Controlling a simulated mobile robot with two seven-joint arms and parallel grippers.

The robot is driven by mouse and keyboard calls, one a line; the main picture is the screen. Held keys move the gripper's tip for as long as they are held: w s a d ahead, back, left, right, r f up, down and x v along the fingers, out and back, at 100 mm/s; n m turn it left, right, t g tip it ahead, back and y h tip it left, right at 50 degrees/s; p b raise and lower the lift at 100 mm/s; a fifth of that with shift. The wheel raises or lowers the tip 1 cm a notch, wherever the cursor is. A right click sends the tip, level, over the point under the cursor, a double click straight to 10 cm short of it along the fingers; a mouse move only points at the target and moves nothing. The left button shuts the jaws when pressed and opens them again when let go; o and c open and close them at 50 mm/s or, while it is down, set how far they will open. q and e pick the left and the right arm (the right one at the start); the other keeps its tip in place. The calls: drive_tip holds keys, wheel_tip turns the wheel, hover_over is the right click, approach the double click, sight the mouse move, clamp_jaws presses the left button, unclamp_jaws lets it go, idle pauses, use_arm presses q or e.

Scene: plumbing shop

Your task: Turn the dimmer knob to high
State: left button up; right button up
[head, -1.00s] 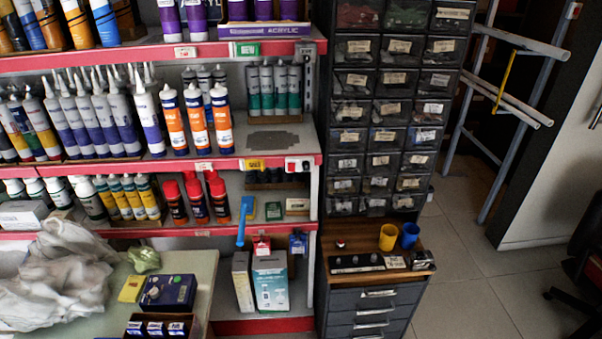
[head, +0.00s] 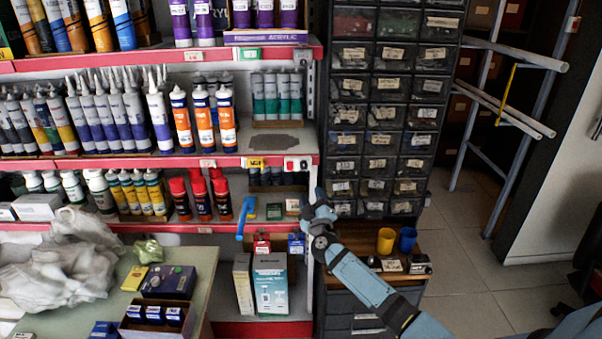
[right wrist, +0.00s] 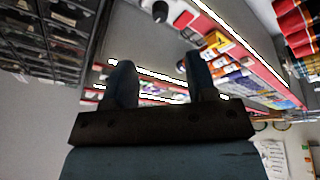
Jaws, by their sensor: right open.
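My right gripper (head: 317,196) is raised in front of the gap between the shelf unit and the drawer cabinet. In the right wrist view its two fingers (right wrist: 155,64) are apart with nothing between them. A small red and white fitting (head: 292,165) sits on the shelf edge, left of the gripper. My left gripper is not in view.
A yellow cup (head: 386,240) and a blue cup (head: 407,239) stand on the counter, close beside my right forearm. Small-parts drawers (head: 390,115) rise behind it. Shelves of tubes and bottles fill the left. A table (head: 207,285) with boxes stands front left.

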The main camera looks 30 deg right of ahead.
sight(304, 167)
drive_tip(key=b+x, duration=0.1)
drive_tip(key=x, duration=1)
drive_tip(key=shift+w+b, duration=0.25)
drive_tip(key=shift+b, duration=0.15)
drive_tip(key=shift+d, duration=0.1)
drive_tip(key=c, duration=0.9)
